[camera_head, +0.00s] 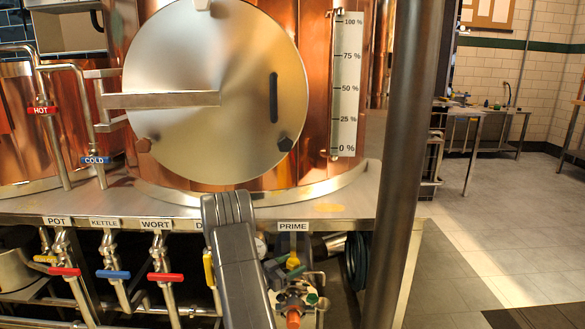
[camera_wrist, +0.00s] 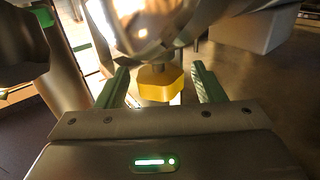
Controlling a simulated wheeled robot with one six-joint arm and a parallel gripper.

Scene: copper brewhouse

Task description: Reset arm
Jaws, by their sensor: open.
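My gripper (camera_wrist: 160,90) shows in the wrist view with its two green-lined fingers apart. A yellow knob or handle (camera_wrist: 161,84) on a short stem sits between the fingers, under shiny metal. I cannot tell whether either finger touches it. In the head view my grey arm (camera_head: 238,262) reaches down and forward below the steel deck, by the PRIME label (camera_head: 293,226). My gripper in that view is largely hidden among the fittings under the deck. A yellow piece (camera_head: 292,262) and small green and orange parts show there.
A copper vessel with a round steel door (camera_head: 215,90) stands behind the deck edge (camera_head: 345,212). Red, blue and red valve handles (camera_head: 113,274) hang left of my arm. A steel post (camera_head: 402,150) stands close on the right. Open floor (camera_head: 480,250) lies beyond it.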

